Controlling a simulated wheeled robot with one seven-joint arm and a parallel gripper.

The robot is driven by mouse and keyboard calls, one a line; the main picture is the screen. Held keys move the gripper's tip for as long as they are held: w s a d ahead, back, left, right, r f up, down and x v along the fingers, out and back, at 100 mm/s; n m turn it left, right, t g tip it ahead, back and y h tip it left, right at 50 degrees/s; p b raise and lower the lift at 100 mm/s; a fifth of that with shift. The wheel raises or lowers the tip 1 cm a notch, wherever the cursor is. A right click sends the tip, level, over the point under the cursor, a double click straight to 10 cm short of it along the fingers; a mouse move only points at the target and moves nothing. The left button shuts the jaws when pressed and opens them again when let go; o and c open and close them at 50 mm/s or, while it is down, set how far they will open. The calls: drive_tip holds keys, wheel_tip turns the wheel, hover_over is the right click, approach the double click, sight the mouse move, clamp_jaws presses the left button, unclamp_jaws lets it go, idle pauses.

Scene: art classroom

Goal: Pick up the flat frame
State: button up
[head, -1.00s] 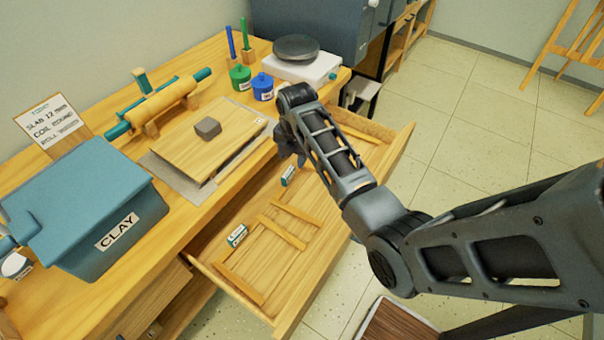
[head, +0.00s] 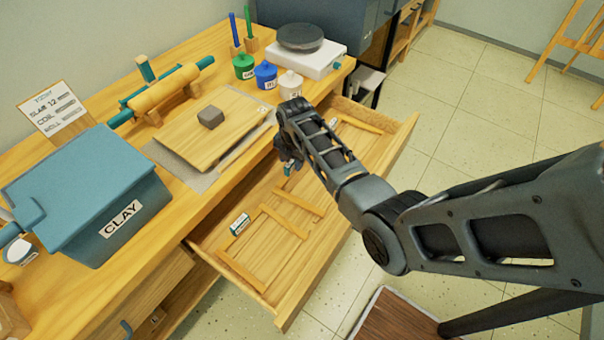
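Thin light-wood strips lie flat in the open drawer (head: 283,302); one strip (head: 241,270) is at the front left and a bent pair (head: 292,228) is near the middle. They look like parts of a flat frame, but I cannot tell whether they form one piece. My gripper (head: 288,158) points down over the drawer's back-middle part, beyond these strips. My own wrist hides most of it, so its fingers and any contact cannot be made out.
Small labelled boxes lie in the drawer, one by the strips (head: 240,224). The desk holds a blue clay bin (head: 85,190), a board (head: 205,145) with a grey block, a rolling pin (head: 165,92), several lidded jars and a scale (head: 305,60). A stool top (head: 395,320) stands below.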

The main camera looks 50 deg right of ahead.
clamp_jaws()
drive_tip(key=shift+r, duration=0.1)
idle(0.6)
